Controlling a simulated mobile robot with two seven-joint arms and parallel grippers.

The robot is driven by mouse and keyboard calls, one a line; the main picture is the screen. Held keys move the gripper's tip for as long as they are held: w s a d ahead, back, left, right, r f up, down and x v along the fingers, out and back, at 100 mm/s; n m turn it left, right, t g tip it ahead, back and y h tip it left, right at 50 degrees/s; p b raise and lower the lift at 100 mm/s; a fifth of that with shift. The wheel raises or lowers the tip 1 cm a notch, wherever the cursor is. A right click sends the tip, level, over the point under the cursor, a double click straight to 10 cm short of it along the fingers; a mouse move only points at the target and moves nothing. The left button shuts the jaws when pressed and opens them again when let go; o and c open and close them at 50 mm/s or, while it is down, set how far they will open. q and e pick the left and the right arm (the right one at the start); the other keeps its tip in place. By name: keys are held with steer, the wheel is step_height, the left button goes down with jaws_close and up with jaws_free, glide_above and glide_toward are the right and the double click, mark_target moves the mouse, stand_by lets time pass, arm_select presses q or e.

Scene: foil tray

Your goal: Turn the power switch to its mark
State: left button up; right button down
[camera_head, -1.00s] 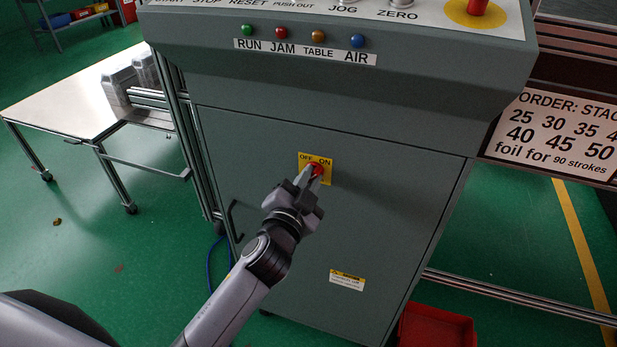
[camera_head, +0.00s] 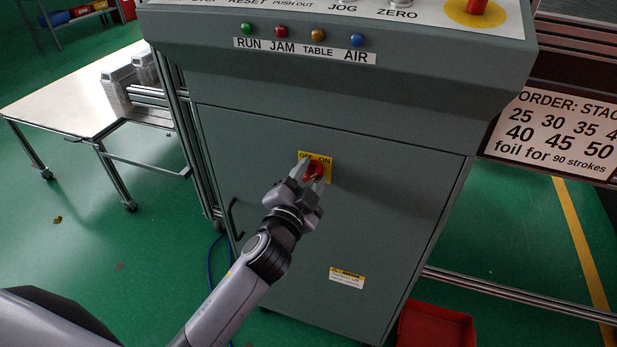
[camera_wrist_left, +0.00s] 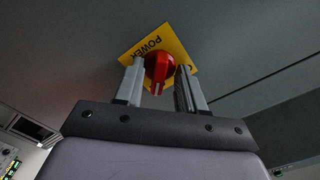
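The power switch is a red knob (camera_head: 315,170) on a yellow plate (camera_head: 327,174) on the grey-green cabinet door. The plate's top edge reads OFF and ON. In the left wrist view the knob (camera_wrist_left: 158,68) shows a pale line on its lower part, and the plate (camera_wrist_left: 133,50) reads POWER upside down. I cannot tell which mark the knob points to. My left gripper (camera_head: 308,177) is open, its fingers apart on either side of the knob. Both fingers (camera_wrist_left: 160,82) show in the wrist view with space beside the knob. My right gripper is out of view.
A door handle (camera_head: 233,218) stands out left of the switch. The sloped control panel with a label strip (camera_head: 305,51) overhangs above. A red bin (camera_head: 437,328) sits on the floor at lower right. A white table (camera_head: 75,95) stands at left.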

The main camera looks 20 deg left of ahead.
arm_select(q)
steer(key=shift+f, duration=0.1)
steer(key=shift+s, duration=0.6)
steer(key=s, duration=0.6)
steer(key=shift+a+b, duration=0.15)
steer(key=shift+b, duration=0.25)
steer(key=s+a+f+n+g, duration=0.2)
steer(key=s+f+n+g, duration=0.1)
steer(key=s+f, duration=0.6)
steer(key=s+a+f+n+g+h, duration=0.1)
steer(key=s+f+n+g, duration=0.3)
steer(key=s+f, duration=0.4)
step_height(320, 180, down, 5)
steer(key=shift+s+a+r+g+h, duration=0.1)
steer(key=shift+s+a+g+h, duration=0.25)
steer(key=shift+a, duration=0.25)
